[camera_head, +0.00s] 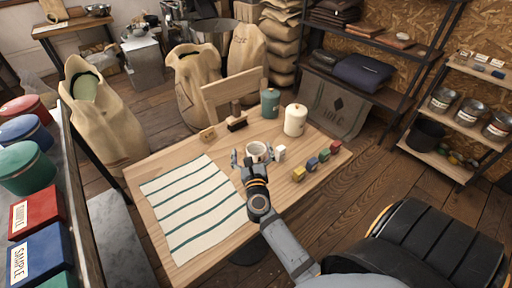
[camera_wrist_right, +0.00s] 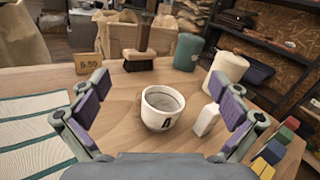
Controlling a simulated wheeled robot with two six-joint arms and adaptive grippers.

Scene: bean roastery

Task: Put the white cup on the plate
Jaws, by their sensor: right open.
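The white cup (camera_head: 258,149) stands upright on the wooden table, just beyond my right gripper (camera_head: 250,161). In the right wrist view the cup (camera_wrist_right: 162,109) has a black letter A and looks empty. My right gripper's purple-padded fingers (camera_wrist_right: 163,90) are spread wide, with the cup in the gap between them in that picture. I cannot tell if the fingers are level with it, but neither touches it. No plate can be made out in either view. My left gripper is not in view.
A striped cloth (camera_head: 192,207) covers the table's left part. A small white item (camera_wrist_right: 205,120) stands close right of the cup. Coloured blocks (camera_head: 311,164) line the right.

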